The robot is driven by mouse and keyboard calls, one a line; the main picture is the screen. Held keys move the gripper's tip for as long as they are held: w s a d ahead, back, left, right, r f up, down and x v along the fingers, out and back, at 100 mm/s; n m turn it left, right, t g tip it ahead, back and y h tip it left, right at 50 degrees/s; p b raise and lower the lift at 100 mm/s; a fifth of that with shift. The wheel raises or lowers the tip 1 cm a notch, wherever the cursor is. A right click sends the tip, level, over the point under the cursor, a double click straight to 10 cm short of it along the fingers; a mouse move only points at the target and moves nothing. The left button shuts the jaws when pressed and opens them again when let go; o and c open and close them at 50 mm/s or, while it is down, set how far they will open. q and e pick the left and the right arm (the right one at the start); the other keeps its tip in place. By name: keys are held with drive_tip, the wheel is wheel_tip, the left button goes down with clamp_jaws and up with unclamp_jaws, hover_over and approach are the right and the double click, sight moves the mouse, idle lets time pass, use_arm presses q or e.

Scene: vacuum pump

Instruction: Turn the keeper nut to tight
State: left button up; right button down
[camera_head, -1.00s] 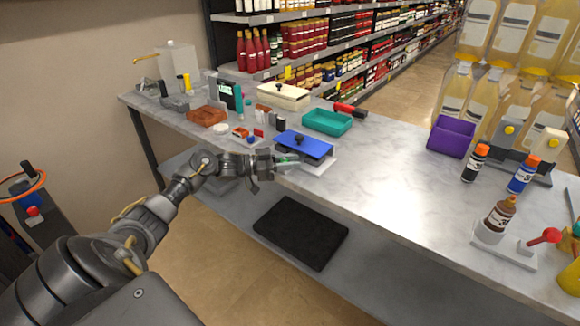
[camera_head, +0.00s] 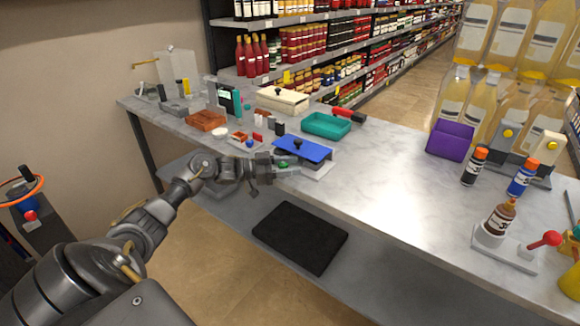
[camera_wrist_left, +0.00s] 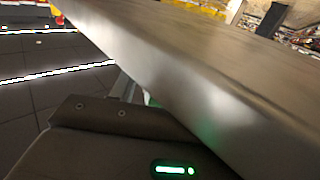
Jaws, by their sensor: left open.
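I cannot make out for sure which part is the keeper nut. A device with a blue lid (camera_head: 310,147) and a black knob (camera_head: 298,143) on top stands on a white base (camera_head: 318,171) at the table's near edge. My left gripper (camera_head: 290,164) is open beside the near left side of this device, at the table edge. Its fingertips are small here, and I cannot tell whether they touch anything. In the left wrist view a grey slab edge (camera_wrist_left: 200,85) fills much of the picture and the fingers are hidden. My right gripper is not in view.
A teal tray (camera_head: 327,124), a cream box (camera_head: 281,99) and an orange-brown tray (camera_head: 206,120) stand behind on the marble table (camera_head: 385,185). A purple bin (camera_head: 450,141) and several bottles are at the right. The table's middle is clear. A black mat (camera_head: 300,237) lies below.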

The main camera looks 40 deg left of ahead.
use_arm(q)
drive_tip(key=b+v, duration=0.1)
drive_tip(key=v, duration=0.9)
drive_tip(key=shift+s+a, duration=0.25)
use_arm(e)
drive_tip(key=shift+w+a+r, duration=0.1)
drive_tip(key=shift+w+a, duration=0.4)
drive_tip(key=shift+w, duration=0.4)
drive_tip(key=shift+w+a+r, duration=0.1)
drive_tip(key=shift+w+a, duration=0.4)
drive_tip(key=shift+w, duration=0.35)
use_arm(q)
drive_tip(key=shift+w+d, duration=0.1)
